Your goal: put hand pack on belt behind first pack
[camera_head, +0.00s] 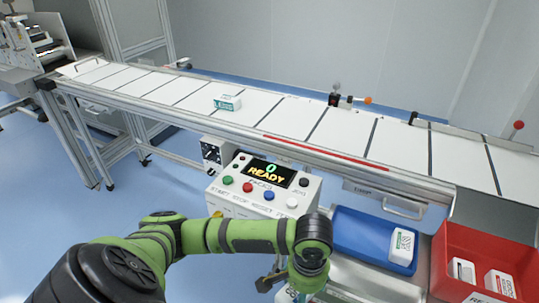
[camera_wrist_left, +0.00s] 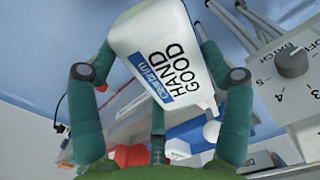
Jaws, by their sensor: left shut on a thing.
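The hand pack (camera_wrist_left: 165,60) is white with a blue label band and reads HAND GOOD in the left wrist view. My left gripper (camera_wrist_left: 157,52) is shut on it, with green-black fingers on both sides. In the head view this gripper is at the bottom edge, below the control box, mostly hidden by my wrist and cut off by the frame. The first pack (camera_head: 227,102), white and teal, lies on the white belt (camera_head: 290,117), left of the middle. The held pack is apart from the belt. My right gripper is not in view.
A control box (camera_head: 262,188) with buttons and a READY display stands before the belt. A blue tray (camera_head: 350,232) holds one white pack (camera_head: 402,247); a red bin (camera_head: 450,240) holds two. A red strip (camera_head: 325,152) runs along the belt's near edge. The belt around the first pack is clear.

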